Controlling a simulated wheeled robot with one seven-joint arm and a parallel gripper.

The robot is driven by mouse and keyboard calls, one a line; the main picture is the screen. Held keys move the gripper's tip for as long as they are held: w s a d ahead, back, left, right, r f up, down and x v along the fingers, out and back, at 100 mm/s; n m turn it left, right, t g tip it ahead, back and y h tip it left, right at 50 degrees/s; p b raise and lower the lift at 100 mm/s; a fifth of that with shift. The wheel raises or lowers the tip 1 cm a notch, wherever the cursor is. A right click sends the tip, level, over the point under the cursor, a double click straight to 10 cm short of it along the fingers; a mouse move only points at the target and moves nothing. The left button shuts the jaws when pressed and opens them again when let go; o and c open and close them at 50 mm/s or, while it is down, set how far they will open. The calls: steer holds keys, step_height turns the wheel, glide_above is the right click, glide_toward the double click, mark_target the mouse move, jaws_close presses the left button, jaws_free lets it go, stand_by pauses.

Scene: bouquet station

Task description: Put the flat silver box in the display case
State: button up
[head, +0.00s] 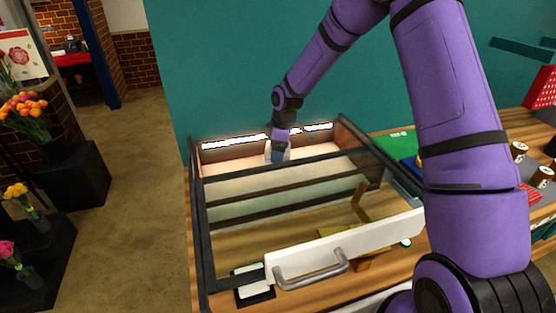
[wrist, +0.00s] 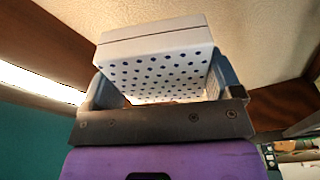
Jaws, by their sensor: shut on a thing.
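A flat, pale silver-grey box (wrist: 160,55) with blue dots on one face fills the middle of the wrist view. My gripper (wrist: 162,85) is shut on it, with a finger at each side. In the head view my gripper (head: 279,153) is at the back of the display case (head: 200,240), near its lit rear wall. Only small pale bits of the box show there beside the fingers. The case has a dark frame, glass panes and a white front panel with a grey handle. I cannot tell whether the box touches the case floor.
My arm reaches in from the right over the case. A black-and-white flat item (head: 254,285) shows at the case's front left corner. A green mat (head: 395,142) and a red perforated board (head: 541,88) are to the right. Flower displays (head: 25,105) stand left, beyond open floor.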

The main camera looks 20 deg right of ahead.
steer(key=shift+f, duration=1.95)
steer(key=o, duration=0.8)
steer(key=shift+f, duration=0.1)
